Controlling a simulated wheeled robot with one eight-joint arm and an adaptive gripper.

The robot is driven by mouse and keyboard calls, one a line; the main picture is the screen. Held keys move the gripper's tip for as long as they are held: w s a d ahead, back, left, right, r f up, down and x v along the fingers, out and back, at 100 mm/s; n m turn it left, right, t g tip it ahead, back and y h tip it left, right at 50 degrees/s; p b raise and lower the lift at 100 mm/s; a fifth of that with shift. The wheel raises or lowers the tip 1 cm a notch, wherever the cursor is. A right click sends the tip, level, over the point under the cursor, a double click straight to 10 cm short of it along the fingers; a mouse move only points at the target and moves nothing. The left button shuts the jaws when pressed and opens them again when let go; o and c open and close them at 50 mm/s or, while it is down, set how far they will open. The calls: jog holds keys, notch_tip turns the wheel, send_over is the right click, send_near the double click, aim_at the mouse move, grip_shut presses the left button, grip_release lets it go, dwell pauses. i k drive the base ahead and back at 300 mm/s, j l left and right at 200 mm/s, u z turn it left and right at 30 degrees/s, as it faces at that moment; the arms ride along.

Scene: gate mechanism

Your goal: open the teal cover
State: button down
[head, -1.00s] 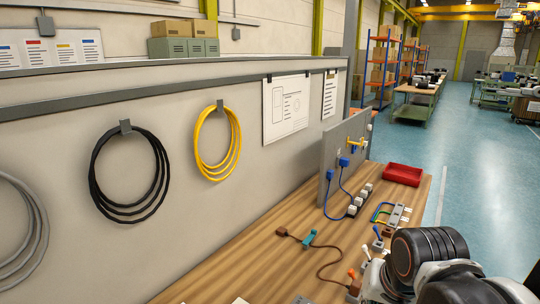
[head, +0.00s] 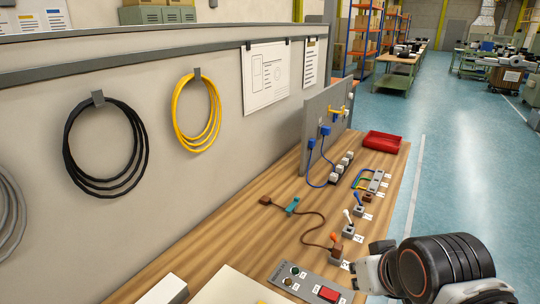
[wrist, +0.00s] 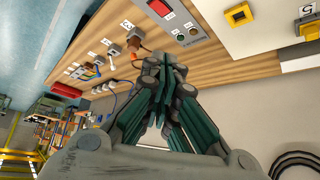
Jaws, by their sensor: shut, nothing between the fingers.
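A small teal piece (head: 292,206) lies on the wooden bench in the head view, close to a brown cable. It is too small to tell whether it is the teal cover, and no other teal cover can be made out. My gripper (wrist: 160,66) is shut and empty in the wrist view, its dark green fingers drawn together. In the head view my wrist is at the lower right, to the right of the control panel (head: 290,283) and apart from the teal piece.
The panel carries a red rocker switch (head: 328,294). Several toggle switches (head: 348,228) line the bench (head: 225,232). A red tray (head: 382,141) stands at its far end. A grey upright board (head: 318,125) carries plugs.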

aim_at(296, 200)
jog(key=i+l, duration=0.85)
jog(key=l, duration=0.15)
jog(key=u, duration=0.05)
